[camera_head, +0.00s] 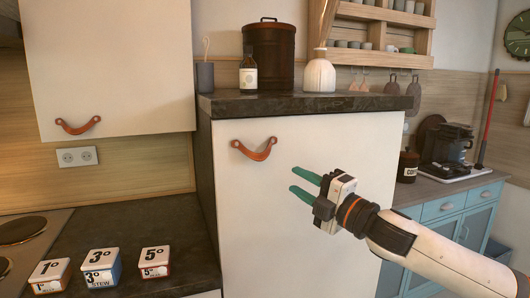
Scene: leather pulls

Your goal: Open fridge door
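The fridge door (300,215) is a plain cream panel below a dark countertop, and it looks shut. Its brown leather pull (254,150) hangs as a curved strap near the door's upper left. My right gripper (299,183) is in front of the door, to the right of and a little below the pull, apart from it. Its two green fingers point left and are spread, with nothing between them. My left gripper is not in view.
A cream wall cabinet with a similar leather pull (78,125) hangs at upper left. A bottle (248,76), a dark canister (273,50) and a white vase (318,75) stand on the fridge's dark top (370,102). Labelled boxes (101,268) sit on the lower left counter. A coffee machine (452,148) stands right.

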